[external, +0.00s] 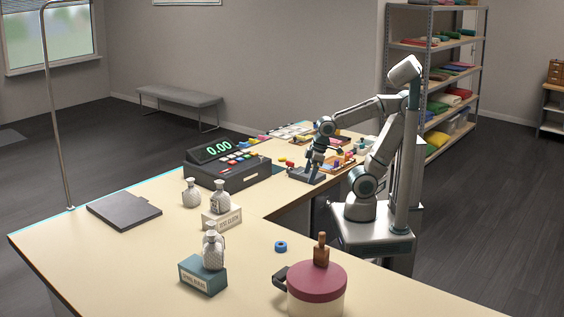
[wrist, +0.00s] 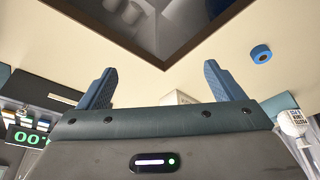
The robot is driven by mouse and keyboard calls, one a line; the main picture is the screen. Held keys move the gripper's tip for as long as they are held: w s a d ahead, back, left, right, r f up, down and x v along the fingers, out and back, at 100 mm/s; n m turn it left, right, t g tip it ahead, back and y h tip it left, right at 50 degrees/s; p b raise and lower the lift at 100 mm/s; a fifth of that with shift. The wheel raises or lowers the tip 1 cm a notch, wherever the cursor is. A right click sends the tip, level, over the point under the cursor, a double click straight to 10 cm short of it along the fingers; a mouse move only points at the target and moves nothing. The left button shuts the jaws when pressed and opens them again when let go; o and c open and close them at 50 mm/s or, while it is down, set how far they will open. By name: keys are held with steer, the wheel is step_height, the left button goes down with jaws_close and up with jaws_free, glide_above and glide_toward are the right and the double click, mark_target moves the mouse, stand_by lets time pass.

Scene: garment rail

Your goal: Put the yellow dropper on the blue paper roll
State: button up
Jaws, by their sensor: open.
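The blue paper roll (external: 281,246) appears as a small blue ring lying flat on the bare counter in the external view. It also shows at the upper right of the wrist view (wrist: 261,53). My gripper (external: 315,171) hangs pointing down over the dark grey tray area at the far part of the counter, well away from the roll. In the wrist view its two blue fingers (wrist: 160,84) are spread wide with nothing between them. I cannot pick out the yellow dropper with certainty; a small yellow item (external: 282,160) left of the gripper is too small to identify.
A register with a lit display (external: 228,160) stands left of my gripper. Small coloured items crowd the far counter. Counter around the roll is clear; the counter has an inner corner.

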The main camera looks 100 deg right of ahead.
stand_by(0.3)
steer(key=w+d+r+m+b, duration=0.25)
steer(key=w+d+m, duration=0.25)
steer(key=w+d, duration=0.45)
steer(key=w+d+m+g+h+b, duration=0.1)
steer(key=w+d+m+h+b, duration=0.25)
steer(key=d, duration=0.95)
steer(key=m+g+b, duration=0.4)
steer(key=m, duration=1)
glide_above(284, 158)
steer(key=w+a, duration=0.2)
steer(key=a, duration=0.3)
step_height(284, 158, down, 7)
steer(key=shift+n+h, duration=0.25)
steer(key=shift+h, duration=0.1)
steer(key=x, duration=1.3)
steer(key=shift+s, duration=0.25)
steer(key=c, duration=1.6)
